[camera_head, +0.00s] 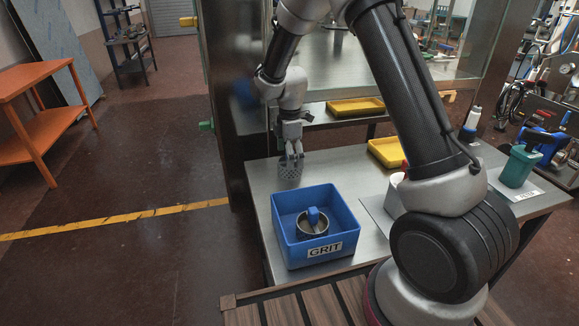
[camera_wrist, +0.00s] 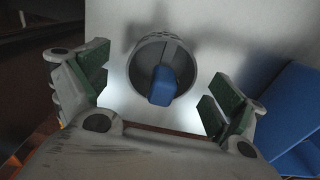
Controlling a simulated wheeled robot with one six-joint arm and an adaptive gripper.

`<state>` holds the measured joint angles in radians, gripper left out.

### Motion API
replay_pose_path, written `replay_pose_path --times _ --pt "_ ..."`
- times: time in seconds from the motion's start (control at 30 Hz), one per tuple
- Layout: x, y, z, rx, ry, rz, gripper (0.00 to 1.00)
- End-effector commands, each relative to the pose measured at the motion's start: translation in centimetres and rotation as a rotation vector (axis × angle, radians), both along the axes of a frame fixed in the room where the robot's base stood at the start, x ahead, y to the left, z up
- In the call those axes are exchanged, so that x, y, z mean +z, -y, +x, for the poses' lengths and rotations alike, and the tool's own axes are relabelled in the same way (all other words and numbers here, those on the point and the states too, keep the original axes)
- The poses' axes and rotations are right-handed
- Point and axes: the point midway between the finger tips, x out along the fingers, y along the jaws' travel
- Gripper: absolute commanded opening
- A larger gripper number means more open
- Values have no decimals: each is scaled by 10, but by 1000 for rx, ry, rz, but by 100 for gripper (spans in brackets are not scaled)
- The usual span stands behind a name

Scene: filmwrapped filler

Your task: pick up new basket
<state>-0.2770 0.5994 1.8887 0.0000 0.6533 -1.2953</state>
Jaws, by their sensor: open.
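A grey perforated basket (camera_head: 289,172) stands on the metal table, just beyond the blue bin. In the wrist view the basket (camera_wrist: 146,62) shows from above as a round cylinder with a blue handle (camera_wrist: 163,86) across it. My gripper (camera_head: 292,151) is right above this basket, pointing down. In the wrist view my gripper (camera_wrist: 160,90) has its green-padded fingers spread on both sides of the basket, apart from it. A second round basket (camera_head: 304,226) with a blue grip sits inside the blue bin (camera_head: 285,238) labelled GRIT.
The blue bin's wall (camera_wrist: 292,118) lies to the right in the wrist view. Yellow trays (camera_head: 384,153) (camera_head: 355,107) lie behind and right. A white container (camera_head: 394,196) and a green container (camera_head: 518,167) stand at right. The table (camera_head: 258,178) left of the basket is bare.

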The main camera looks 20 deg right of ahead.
Motion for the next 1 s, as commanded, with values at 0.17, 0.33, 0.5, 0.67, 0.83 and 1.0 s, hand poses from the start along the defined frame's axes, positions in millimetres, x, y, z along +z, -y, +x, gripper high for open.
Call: replay_pose_path --times 0.17,0.33,0.5,0.67,0.83,1.0 --pt "-24 0 -2 -1 -2 -1 95" --pt "-28 -1 -2 -1 0 0 95" --pt "-28 -1 -2 -1 0 0 84" --pt "-28 -1 -2 -1 0 0 55" --pt "-28 -1 -2 -1 0 0 44" --pt "-26 -1 -1 -1 1 0 44"
